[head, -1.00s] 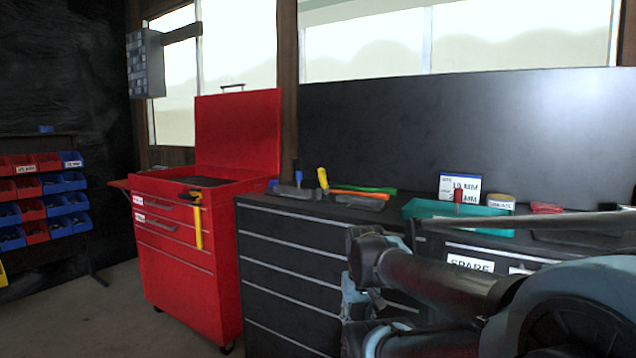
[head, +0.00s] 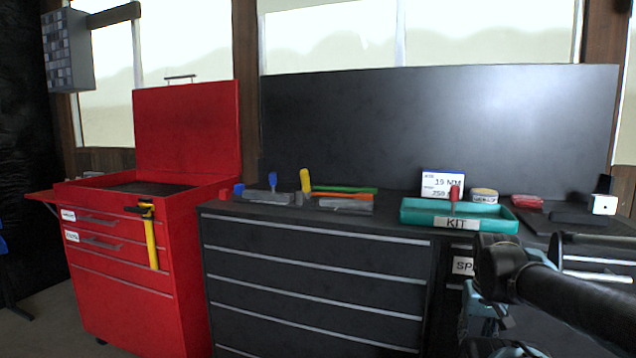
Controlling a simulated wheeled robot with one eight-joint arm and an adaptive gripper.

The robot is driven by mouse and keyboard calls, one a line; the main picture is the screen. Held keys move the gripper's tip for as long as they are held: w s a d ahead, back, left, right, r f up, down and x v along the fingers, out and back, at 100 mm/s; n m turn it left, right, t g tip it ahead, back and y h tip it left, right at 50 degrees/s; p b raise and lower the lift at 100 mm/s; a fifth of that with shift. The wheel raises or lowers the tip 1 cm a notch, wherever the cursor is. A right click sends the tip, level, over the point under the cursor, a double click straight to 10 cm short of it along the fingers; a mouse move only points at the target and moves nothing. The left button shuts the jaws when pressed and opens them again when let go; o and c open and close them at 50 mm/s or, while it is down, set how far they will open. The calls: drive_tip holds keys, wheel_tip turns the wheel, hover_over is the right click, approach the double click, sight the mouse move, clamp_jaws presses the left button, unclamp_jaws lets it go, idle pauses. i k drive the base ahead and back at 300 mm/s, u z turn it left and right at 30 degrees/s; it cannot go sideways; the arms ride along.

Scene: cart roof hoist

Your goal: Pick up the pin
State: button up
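I cannot make out a pin for certain in the head view. Small items stand on the dark bench top, including a short grey piece (head: 299,198) between two grey holders, but I cannot tell whether any is the pin. A green tray (head: 420,216) labelled KIT sits on the bench, with a red-handled tool (head: 454,196) standing at it; most of the tray's inside is hidden. My arm shows at the lower right, in front of the bench. My gripper's fingers cannot be seen.
A red tool chest (head: 140,290) with its lid up stands left, a yellow-handled tool (head: 151,240) hanging on its front. A size sign (head: 442,184), a round tin (head: 484,196) and a red item (head: 527,201) stand behind the tray. A black panel (head: 430,125) backs the bench.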

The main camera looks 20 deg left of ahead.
sight(273, 179)
drive_tip(key=z, duration=0.3)
drive_tip(key=k, duration=1.4)
drive_tip(key=u, duration=0.85)
drive_tip(key=i, duration=1)
drive_tip(key=z, duration=0.05)
